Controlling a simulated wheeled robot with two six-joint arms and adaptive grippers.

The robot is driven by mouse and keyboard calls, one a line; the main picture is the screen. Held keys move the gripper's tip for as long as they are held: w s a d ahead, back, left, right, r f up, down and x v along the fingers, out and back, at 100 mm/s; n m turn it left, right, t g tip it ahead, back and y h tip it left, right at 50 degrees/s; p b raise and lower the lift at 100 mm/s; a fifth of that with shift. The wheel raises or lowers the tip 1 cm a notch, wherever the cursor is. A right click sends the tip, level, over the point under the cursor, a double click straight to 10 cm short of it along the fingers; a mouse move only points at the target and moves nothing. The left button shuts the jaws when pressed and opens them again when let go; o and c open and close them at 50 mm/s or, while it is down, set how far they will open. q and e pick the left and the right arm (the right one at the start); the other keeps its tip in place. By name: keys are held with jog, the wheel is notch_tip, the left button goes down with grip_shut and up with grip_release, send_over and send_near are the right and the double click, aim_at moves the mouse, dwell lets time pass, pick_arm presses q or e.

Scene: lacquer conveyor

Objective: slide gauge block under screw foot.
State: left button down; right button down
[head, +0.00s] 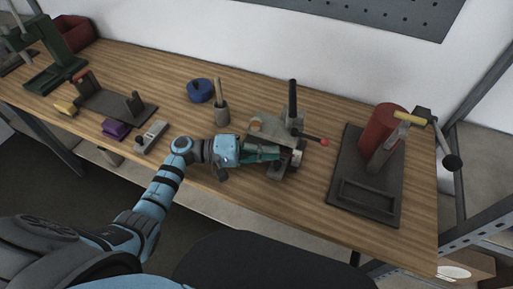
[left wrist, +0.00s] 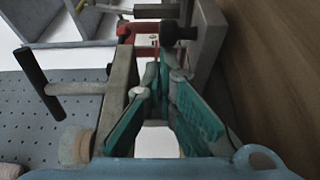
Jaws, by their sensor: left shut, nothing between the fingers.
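My left gripper (head: 274,154) is at the grey clamp-like fixture (head: 270,128) in the middle of the bench, with its teal fingers against or just inside the near side. In the left wrist view the fingers (left wrist: 160,70) run between two grey walls of the fixture and close toward their tips, with no object visible between them. A dark round screw foot (left wrist: 180,32) seems to show just beyond the tips. I cannot pick out the gauge block for certain; the fingers and fixture may hide it. My right gripper is not in view.
A black upright handle (head: 292,98) and a red-tipped lever (head: 322,141) stick out of the fixture. A dark plate (head: 345,200) with a red cylinder (head: 383,128) stands to the right. A small grey block (head: 150,137) and purple block (head: 116,129) lie left.

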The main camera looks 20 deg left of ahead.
pick_arm(q)
jog(key=shift+s, duration=0.15)
jog(key=shift+s+a, duration=0.25)
jog(key=shift+s, duration=0.6)
jog(key=shift+a, duration=0.1)
